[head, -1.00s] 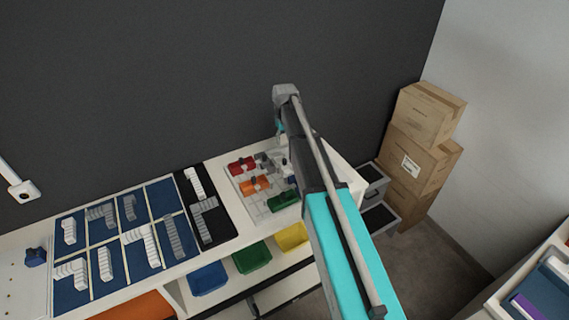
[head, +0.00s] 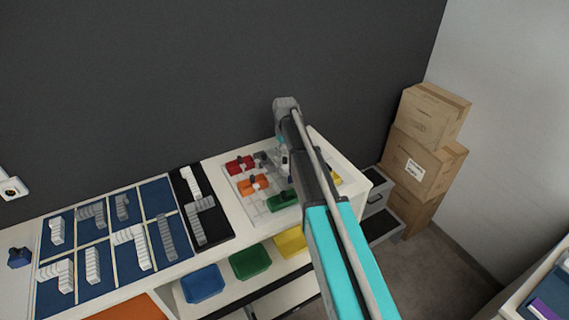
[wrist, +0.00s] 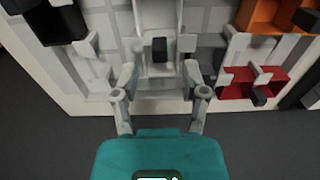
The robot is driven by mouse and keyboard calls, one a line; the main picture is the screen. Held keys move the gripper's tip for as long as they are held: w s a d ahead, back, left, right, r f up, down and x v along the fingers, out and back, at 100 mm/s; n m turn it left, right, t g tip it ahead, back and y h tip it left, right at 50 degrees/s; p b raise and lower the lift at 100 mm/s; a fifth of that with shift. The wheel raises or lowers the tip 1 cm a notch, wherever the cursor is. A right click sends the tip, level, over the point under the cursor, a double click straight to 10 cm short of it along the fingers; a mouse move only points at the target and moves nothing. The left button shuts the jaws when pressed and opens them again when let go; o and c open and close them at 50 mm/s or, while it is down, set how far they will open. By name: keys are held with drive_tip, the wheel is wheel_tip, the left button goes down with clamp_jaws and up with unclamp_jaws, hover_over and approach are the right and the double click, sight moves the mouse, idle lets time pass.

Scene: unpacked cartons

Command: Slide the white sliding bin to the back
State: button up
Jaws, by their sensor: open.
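The white sliding bin (wrist: 165,72) is near the middle of the wrist view, with a dark knob (wrist: 160,48) standing up from it. It sits on a pale grid board (wrist: 110,52). The two fingers of my gripper (wrist: 159,76) are open, one on each side of the bin's near part; I cannot tell whether they touch it. In the head view my gripper (head: 283,160) is over the grid board (head: 240,187), largely hidden by my arm, and I cannot make out the white bin there.
Red (head: 239,165), orange (head: 252,184) and green (head: 282,200) bins stand on the board. A black tray (head: 215,222) and a blue sectioned mat (head: 82,283) lie to the left. Cartons (head: 425,150) are stacked at right. The dark wall is close behind.

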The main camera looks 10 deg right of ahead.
sight(285, 158)
drive_tip(key=shift+f+b, duration=1.65)
drive_tip(key=shift+f, duration=0.25)
clamp_jaws()
